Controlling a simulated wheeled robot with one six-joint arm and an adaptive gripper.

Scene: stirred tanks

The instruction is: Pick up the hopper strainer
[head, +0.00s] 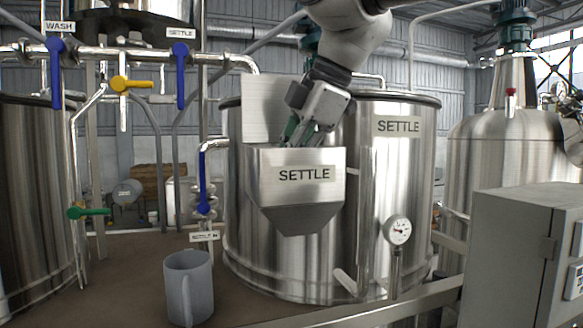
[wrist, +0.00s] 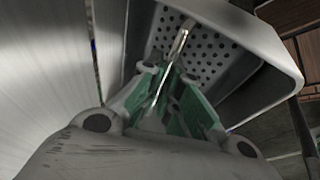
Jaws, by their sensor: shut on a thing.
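The hopper strainer (wrist: 213,54), a perforated metal plate, lies inside the hopper in the wrist view. A thin metal handle (wrist: 181,40) rises from it, between my green-padded fingers. My gripper (wrist: 172,82) is shut on this handle. In the head view my gripper (head: 298,138) reaches down into the top of the steel hopper (head: 302,205) labelled SETTLE. The hopper's front wall hides the fingertips and the strainer there. I cannot tell whether the strainer is seated or lifted off.
A large SETTLE tank (head: 395,180) stands right behind the hopper, with a pressure gauge (head: 397,230) in front. A grey mug (head: 189,288) stands at the lower left. Pipes with blue valve handles (head: 180,77) are on the left. A grey cabinet (head: 510,255) is at the right.

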